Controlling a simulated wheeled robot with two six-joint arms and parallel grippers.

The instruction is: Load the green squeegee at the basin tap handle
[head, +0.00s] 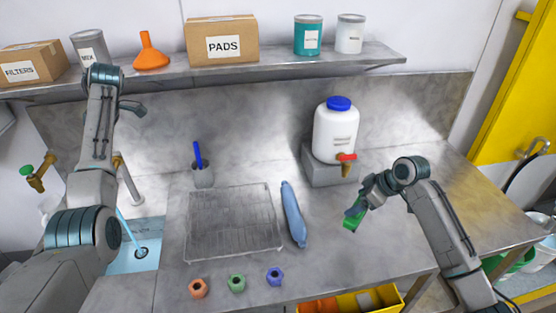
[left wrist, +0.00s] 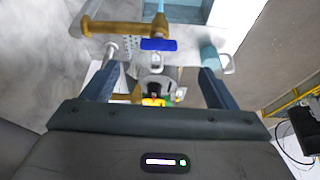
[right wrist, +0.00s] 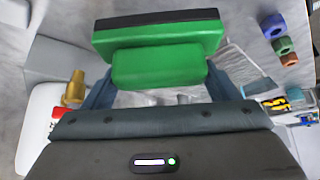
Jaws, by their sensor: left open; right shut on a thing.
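The green squeegee (head: 354,217) is held by my right gripper (head: 368,192) above the counter, in front of the white jug. In the right wrist view the squeegee (right wrist: 160,66) lies across between the fingers, its dark-edged head beyond them. In the left wrist view, a blue bar (left wrist: 158,44), seemingly the basin tap handle, sits by a brass pipe (left wrist: 115,28), ahead of my open left gripper (left wrist: 160,60). No grip on it shows. In the head view my left arm hides most of the basin tap. A bluish stream runs into the basin (head: 152,257).
A wire rack (head: 235,222), a blue bottle (head: 293,214) and several coloured rings (head: 237,283) lie on the counter. The white jug (head: 334,135) with a red-handled tap stands on a grey block. A green-handled brass tap (head: 37,180) is at far left. A shelf (head: 290,66) runs above.

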